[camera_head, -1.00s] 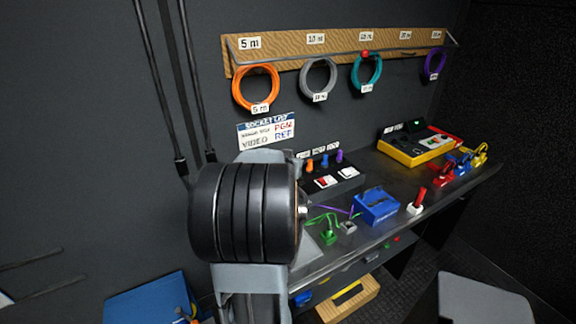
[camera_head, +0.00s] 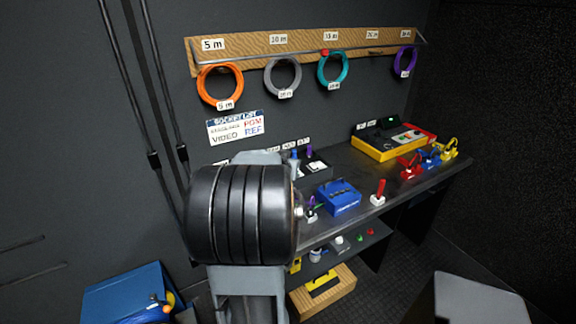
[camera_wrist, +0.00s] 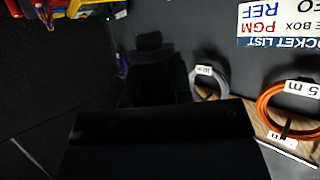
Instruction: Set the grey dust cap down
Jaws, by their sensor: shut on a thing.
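In the wrist view my gripper (camera_wrist: 150,62) is a dark shape reaching up the middle of the picture. It is shut on a small dark piece (camera_wrist: 149,40) at its tip, which I take to be the grey dust cap. The cap is in shadow and its colour and outline are hard to make out. It is held in the air, with the dark wall behind it. In the head view my own arm fills the lower middle and hides the gripper and the cap.
The bench (camera_head: 398,190) carries a blue box (camera_head: 338,197), a red-handled switch (camera_head: 378,193), a yellow-red console (camera_head: 392,142) and coloured connectors (camera_head: 430,158). Coiled cables hang from a wooden rack (camera_head: 300,47). A blue bin (camera_head: 125,292) is at lower left. Bare bench shows between box and console.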

